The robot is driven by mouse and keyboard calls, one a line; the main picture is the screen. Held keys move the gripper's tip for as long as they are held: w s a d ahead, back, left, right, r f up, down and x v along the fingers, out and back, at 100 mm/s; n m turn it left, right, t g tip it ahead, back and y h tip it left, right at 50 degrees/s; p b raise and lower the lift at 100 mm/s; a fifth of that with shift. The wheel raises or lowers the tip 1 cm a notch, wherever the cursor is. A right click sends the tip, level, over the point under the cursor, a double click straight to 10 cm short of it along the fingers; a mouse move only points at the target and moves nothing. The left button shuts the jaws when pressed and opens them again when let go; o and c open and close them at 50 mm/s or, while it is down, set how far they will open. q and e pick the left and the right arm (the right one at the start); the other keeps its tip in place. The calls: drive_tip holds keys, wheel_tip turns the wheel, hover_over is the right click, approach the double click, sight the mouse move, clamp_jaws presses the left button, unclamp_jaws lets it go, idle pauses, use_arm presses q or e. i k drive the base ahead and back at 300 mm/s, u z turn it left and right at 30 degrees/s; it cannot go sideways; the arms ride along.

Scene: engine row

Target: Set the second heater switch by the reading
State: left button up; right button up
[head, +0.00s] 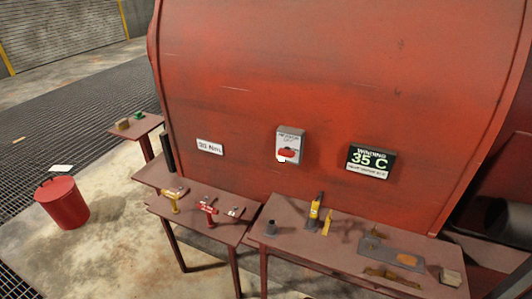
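A grey heater switch box (290,145) with a red handle (287,154) is mounted on the red machine housing. Small lettering sits above the handle, too small to read surely. The handle lies roughly level; I cannot tell its setting. To its right a black sign (370,162) reads "WINDING 35 C", with a smaller line below that is hard to read. Only one switch box shows. Neither of my grippers is in view.
A white plate (210,147) with a torque value in Nm is left of the switch. Below, a left table (190,230) and a right table (285,245) hold several tools. A red bucket (62,203) stands on the floor at left.

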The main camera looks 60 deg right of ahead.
sight(287, 152)
drive_tip(key=z, duration=0.25)
drive_tip(key=i, duration=0.65)
drive_tip(key=z, duration=1.05)
drive_tip(key=i, duration=0.5)
drive_tip(key=z, duration=0.6)
